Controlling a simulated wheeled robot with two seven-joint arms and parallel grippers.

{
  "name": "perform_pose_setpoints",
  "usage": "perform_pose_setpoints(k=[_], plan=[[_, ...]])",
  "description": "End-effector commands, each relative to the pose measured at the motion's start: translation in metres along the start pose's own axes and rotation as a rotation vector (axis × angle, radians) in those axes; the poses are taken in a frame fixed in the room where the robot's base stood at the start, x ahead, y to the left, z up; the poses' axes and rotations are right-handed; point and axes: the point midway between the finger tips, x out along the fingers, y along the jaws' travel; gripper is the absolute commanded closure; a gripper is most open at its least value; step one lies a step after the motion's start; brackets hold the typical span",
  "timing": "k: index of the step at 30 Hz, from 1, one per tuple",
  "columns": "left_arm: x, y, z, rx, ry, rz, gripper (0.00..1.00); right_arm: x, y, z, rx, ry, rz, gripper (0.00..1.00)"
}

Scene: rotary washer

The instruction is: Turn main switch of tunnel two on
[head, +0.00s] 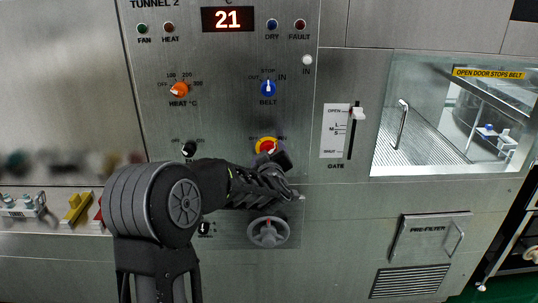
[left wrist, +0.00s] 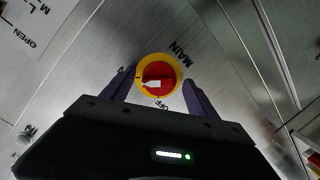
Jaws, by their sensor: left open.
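The main switch (head: 266,146) is a red rotary knob on a yellow round plate, low on the panel marked TUNNEL 2. In the left wrist view the knob (left wrist: 158,83) shows a white pointer aimed toward the picture's left, with MAIN and OFF lettering beside it. My left gripper (head: 281,160) is at the switch and covers its lower right part in the head view. In the left wrist view its two purple fingers (left wrist: 159,85) are apart, one on each side of the knob. I cannot tell whether they touch it. My right gripper is not in view.
Above are the orange heat knob (head: 179,90), blue belt knob (head: 268,89) and a display reading 21 (head: 228,19). A black knob (head: 189,149) is left of the switch. A grey handwheel (head: 268,232) is below my arm. The gate slider (head: 358,114) is right.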

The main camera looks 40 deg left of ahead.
Motion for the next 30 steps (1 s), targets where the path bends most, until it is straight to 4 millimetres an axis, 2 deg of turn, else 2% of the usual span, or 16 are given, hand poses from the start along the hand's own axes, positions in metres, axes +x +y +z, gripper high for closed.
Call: perform_pose_setpoints(k=[8, 21, 30], plan=[[-0.009, 0.001, 0.0, -0.002, 0.0, 0.001, 0.32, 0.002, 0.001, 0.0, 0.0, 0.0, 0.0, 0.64], [-0.073, 0.001, 0.0, -0.002, 0.0, 0.002, 0.32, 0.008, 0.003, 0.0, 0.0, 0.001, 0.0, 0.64], [-0.078, 0.0, 0.0, 0.0, 0.0, 0.0, 0.32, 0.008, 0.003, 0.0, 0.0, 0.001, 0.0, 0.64]])
